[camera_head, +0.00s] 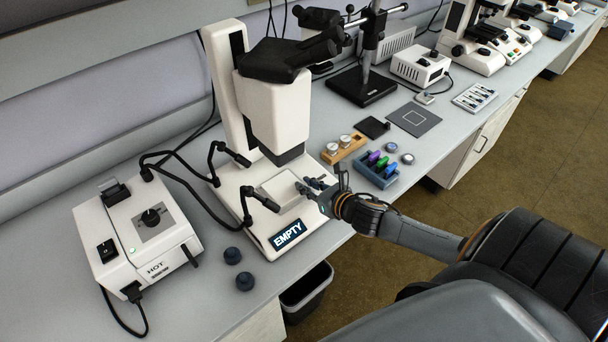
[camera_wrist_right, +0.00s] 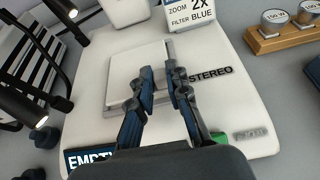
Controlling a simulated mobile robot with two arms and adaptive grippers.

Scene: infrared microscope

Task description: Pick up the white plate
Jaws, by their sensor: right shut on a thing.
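The white plate (camera_head: 281,188) is a flat square on the stage of the white stereo microscope (camera_head: 274,105), below its head. It also shows in the right wrist view (camera_wrist_right: 128,88), partly hidden by a finger. My right gripper (camera_head: 311,186) reaches in from the right at the plate's right edge. In the wrist view its two dark fingers (camera_wrist_right: 170,88) straddle that edge and are shut on it. The plate looks level and very close to the base; I cannot tell whether it touches it. My left gripper is not in view.
Two lamp arms (camera_head: 247,206) bend over the stage's left side. A sign reading EMPTY (camera_head: 288,234) is on the base front. A white lamp box (camera_head: 140,238) and dark knobs (camera_head: 238,268) are left. A wooden holder (camera_head: 343,148) and blue rack (camera_head: 376,170) stand right.

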